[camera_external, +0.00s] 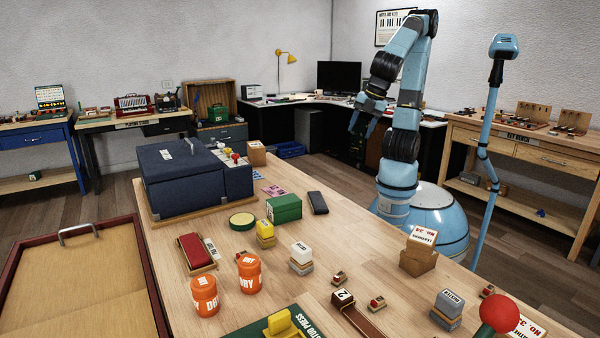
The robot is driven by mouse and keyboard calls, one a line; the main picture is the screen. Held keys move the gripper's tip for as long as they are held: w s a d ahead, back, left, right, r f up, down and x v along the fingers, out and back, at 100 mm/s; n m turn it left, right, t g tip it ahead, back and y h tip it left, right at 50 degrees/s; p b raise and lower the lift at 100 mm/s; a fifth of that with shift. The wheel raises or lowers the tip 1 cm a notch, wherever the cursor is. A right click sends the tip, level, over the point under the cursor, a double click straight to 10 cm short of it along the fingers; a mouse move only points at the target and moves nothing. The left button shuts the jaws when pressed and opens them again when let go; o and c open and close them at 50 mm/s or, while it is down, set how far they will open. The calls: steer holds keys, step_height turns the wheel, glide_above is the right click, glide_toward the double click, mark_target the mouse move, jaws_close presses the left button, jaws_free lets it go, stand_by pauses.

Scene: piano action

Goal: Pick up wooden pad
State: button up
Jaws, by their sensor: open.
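I cannot tell for sure which thing is the wooden pad. My gripper (361,129) is open and empty, fingers pointing down. It is raised behind the table's far edge, well apart from all these things.
A dark blue box (190,178) stands at the table's back left, with a green box (284,209) and dark case (318,203) nearby. A red ball (497,312) sticks up front right.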

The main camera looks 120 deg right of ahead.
steer(key=w+a+f+n+t+h, duration=0.1)
steer(key=a+f+n, duration=0.3)
steer(key=a, duration=0.5)
steer(key=w+a+f+n+t+h, duration=0.1)
steer(key=a+f+n+t+h, duration=0.1)
steer(key=a+n, duration=0.4)
steer(key=w+a+f+n+t+h, duration=0.1)
steer(key=a+f+n, duration=0.4)
steer(key=a, duration=0.8)
step_height(320, 180, down, 2)
steer(key=shift+a+f+t+h, duration=0.15)
steer(key=shift+t+h, duration=0.35)
steer(key=shift+t, duration=0.5)
steer(key=s+a+f+n+t+y, duration=0.3)
steer(key=s+a+f+n+t, duration=0.35)
steer(key=a, duration=0.65)
steer(key=n+t+y, duration=0.1)
steer(key=n+y, duration=0.4)
steer(key=n, duration=0.2)
glide_toward(492, 286)
steer(key=shift+w+f, duration=0.4)
steer(key=shift+w, duration=1.15)
steer(key=shift+w+f, duration=0.35)
steer(key=shift+w, duration=1.2)
steer(key=shift+w+f, duration=0.4)
steer(key=shift+w, duration=1.15)
steer(key=shift+c, duration=0.2)
